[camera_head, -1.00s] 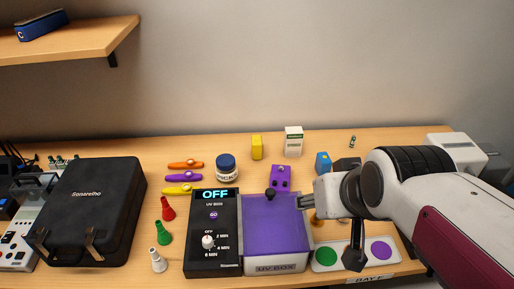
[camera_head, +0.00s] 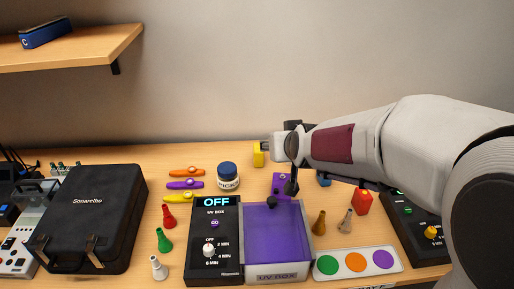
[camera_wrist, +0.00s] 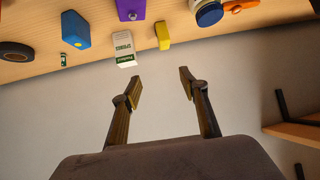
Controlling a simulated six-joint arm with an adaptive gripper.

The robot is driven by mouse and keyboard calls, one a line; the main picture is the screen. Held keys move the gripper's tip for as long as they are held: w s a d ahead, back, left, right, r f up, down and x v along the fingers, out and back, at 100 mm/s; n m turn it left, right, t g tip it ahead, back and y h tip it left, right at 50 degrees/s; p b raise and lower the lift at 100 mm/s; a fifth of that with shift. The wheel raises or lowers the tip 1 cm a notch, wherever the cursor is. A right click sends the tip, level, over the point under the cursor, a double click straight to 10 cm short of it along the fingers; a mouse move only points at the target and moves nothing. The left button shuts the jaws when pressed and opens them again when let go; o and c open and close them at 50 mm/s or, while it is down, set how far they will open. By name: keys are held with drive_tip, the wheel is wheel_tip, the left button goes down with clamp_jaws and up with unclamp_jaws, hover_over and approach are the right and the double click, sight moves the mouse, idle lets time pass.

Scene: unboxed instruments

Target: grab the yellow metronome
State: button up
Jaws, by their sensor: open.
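The yellow metronome (camera_head: 258,158) is a small upright yellow block at the back of the table, near the wall. It also shows in the wrist view (camera_wrist: 162,36), at the top and roughly in line with the gap between my fingers. My gripper (camera_head: 266,146) is just right of its top in the head view and hides part of it. In the wrist view my gripper (camera_wrist: 160,80) has its two fingers spread, with nothing between them. The metronome appears beyond the fingertips and apart from them.
A white-and-green box (camera_wrist: 124,48) stands beside the metronome. A purple block (camera_wrist: 131,9) and a blue block (camera_wrist: 75,29) are near. A lidded jar (camera_head: 228,177) stands to the left. The purple-topped UV box (camera_head: 272,237) lies in front; a shelf (camera_head: 95,45) hangs upper left.

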drive_tip(key=t, duration=0.2)
hover_over(259, 156)
drive_tip(key=s+d, duration=0.2)
drive_tip(key=s, duration=0.3)
wheel_tip(259, 156, down, 5)
drive_tip(key=shift+m+h, duration=0.5)
drive_tip(key=shift+h, duration=0.1)
drive_tip(key=f, duration=0.2)
drive_tip(key=a+f, duration=0.1)
drive_tip(key=f, duration=0.2)
drive_tip(key=w+a+f, duration=0.1)
drive_tip(key=f, duration=0.2)
drive_tip(key=shift+w+f, duration=0.1)
drive_tip(key=shift+f, duration=0.15)
drive_tip(key=shift+w, duration=0.1)
drive_tip(key=shift+x, duration=1.05)
drive_tip(key=shift+f, duration=0.1)
drive_tip(key=shift+x, duration=2.55)
clamp_jaws()
